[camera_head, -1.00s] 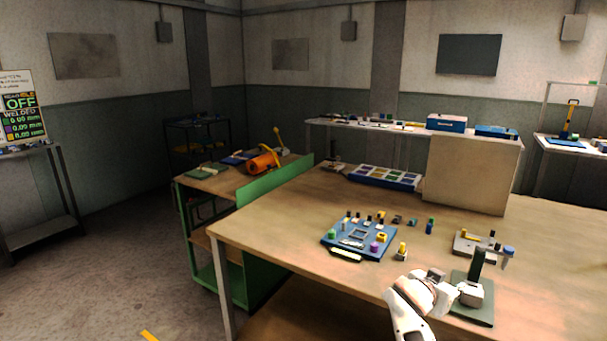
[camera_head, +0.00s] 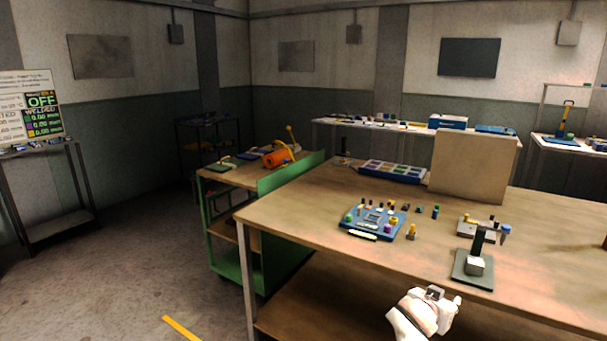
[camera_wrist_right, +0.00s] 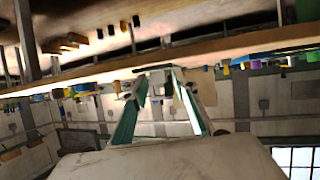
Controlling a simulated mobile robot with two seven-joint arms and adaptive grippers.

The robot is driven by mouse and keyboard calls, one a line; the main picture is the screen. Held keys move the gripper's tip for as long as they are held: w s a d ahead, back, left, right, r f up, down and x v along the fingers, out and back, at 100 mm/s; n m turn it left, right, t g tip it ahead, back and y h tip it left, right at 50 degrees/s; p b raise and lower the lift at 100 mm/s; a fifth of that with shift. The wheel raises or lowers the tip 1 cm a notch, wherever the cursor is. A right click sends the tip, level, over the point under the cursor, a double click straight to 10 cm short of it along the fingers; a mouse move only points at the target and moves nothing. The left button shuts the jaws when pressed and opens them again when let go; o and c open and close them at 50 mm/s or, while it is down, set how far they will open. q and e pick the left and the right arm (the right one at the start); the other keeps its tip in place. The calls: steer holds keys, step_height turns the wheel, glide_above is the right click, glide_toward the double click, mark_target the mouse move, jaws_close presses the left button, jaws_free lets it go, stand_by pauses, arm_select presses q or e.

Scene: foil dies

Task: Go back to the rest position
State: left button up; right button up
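My white right arm comes in at the bottom of the head view, with its right gripper (camera_head: 445,300) in front of the workbench (camera_head: 310,225) edge, clear of the bench-top objects. In the right wrist view the gripper (camera_wrist_right: 159,85) shows two teal-lined fingers standing apart with nothing between them. A dark upright fixture on a green-grey base (camera_head: 473,268) stands on the bench just beyond the gripper, apart from it. My left gripper is in neither view.
A blue tray of small coloured parts (camera_head: 366,230) lies on the bench, with a small yellow-topped piece (camera_head: 411,231) beside it. A tan upright panel (camera_head: 470,168) stands farther back. A green cart (camera_head: 235,255) stands to the left. Floor (camera_head: 130,270) at the left is clear.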

steer(key=s+a+f+n+t+y, duration=0.1)
steer(key=s+a+f+n+y, duration=0.25)
steer(key=s+f, duration=0.4)
steer(key=s+a+f+n+t+y, duration=0.1)
steer(key=s+a+f+n+y, duration=0.3)
steer(key=f, duration=0.6)
steer(key=s+a+f+n+y, duration=0.2)
steer(key=s+a, duration=0.2)
steer(key=s, duration=0.6)
steer(key=s+a+f+n+y, duration=0.2)
steer(key=s+a, duration=0.3)
steer(key=s, duration=0.6)
steer(key=shift+s+f+n+g+y, duration=0.2)
steer(key=shift+n+g+y, duration=0.15)
steer(key=shift+n, duration=0.3)
